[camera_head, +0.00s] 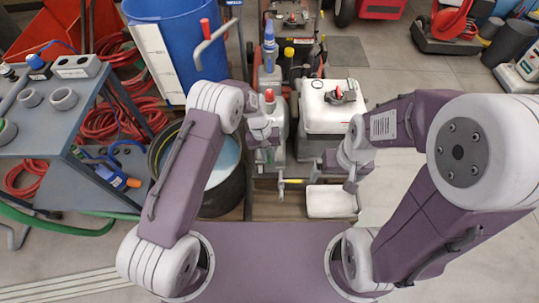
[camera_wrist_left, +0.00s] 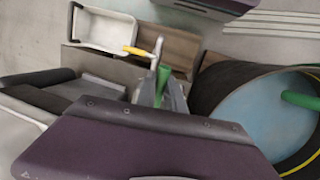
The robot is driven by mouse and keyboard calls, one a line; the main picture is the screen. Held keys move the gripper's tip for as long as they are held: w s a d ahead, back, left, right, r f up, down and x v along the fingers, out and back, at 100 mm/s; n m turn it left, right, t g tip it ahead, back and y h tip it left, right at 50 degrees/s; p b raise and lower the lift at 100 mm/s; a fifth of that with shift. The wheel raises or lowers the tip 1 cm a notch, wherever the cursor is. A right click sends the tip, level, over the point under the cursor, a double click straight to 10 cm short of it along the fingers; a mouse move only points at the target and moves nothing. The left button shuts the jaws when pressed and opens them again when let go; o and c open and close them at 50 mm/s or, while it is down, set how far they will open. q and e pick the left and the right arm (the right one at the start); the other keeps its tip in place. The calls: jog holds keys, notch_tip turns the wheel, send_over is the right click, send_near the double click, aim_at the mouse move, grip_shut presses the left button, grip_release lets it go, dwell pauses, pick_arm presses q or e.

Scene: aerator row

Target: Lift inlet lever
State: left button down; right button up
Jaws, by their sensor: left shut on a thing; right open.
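My left gripper (camera_head: 268,138) is above the grey machine in the middle of the head view. In the left wrist view its two grey fingers (camera_wrist_left: 162,92) are closed around a narrow green handle (camera_wrist_left: 163,78), which looks like the inlet lever. The machine hides most of this grip in the head view. A silver lever with a yellow end (camera_wrist_left: 138,51) stands just beyond the fingers; its yellow end also shows in the head view (camera_head: 292,181). My right gripper (camera_head: 351,183) is open and empty beside the white-topped machine (camera_head: 331,108), to the right.
A dark tub of bluish water (camera_head: 221,165) stands left of the machine, below a blue barrel (camera_head: 190,40). A white tray (camera_head: 332,201) lies in front. A grey bench (camera_head: 50,125) with fittings and red hoses is at left.

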pick_arm(q)
jog(key=c, duration=1.4)
grip_release()
jog(key=shift+c, duration=0.2)
jog(key=p+v, duration=0.3)
jog(key=v, duration=0.6)
